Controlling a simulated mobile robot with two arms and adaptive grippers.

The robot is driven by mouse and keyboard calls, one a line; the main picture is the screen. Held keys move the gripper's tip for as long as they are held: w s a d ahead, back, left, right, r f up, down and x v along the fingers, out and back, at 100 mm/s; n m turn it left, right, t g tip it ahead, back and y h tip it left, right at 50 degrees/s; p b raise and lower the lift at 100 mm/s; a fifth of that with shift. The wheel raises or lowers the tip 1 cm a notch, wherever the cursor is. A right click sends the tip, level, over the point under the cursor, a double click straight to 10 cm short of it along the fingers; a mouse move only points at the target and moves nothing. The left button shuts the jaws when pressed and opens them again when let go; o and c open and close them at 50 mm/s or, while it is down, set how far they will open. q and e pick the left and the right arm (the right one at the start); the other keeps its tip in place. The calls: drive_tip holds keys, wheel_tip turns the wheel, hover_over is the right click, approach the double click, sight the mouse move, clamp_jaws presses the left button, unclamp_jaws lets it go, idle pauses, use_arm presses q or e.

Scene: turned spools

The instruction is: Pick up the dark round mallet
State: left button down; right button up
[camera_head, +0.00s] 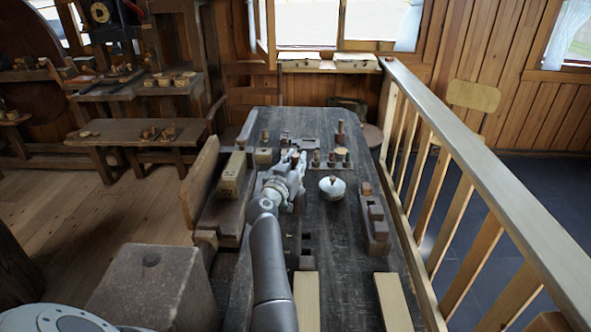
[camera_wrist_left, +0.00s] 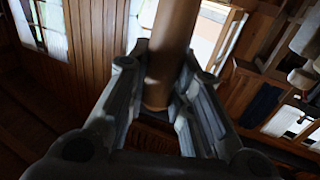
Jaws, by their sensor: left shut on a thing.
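My left gripper (camera_head: 293,160) is over the dark workbench, its arm coming up from the front of the picture. In the left wrist view the gripper (camera_wrist_left: 158,95) is shut on a smooth brown round wooden piece (camera_wrist_left: 172,45). One end of this piece shows between the fingers, and the rest runs out of the top of the picture. It looks like part of the mallet, but its whole shape does not show. In the head view the gripper and wrist hide most of it. My right gripper is not in view.
The dark bench (camera_head: 340,250) also bears a pale round lidded pot (camera_head: 332,188) just right of my gripper and a wooden plane (camera_head: 376,220) on the right. Two light boards (camera_head: 393,300) lie at the front. A wooden railing (camera_head: 480,170) runs along the right side.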

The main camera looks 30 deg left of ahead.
use_arm(q)
wheel_tip(320, 180, up, 27)
drive_tip(key=shift+b, duration=0.45)
drive_tip(key=shift+r, duration=0.15)
drive_tip(key=c, duration=1.9)
unclamp_jaws()
drive_tip(key=shift+c, duration=0.2)
clamp_jaws()
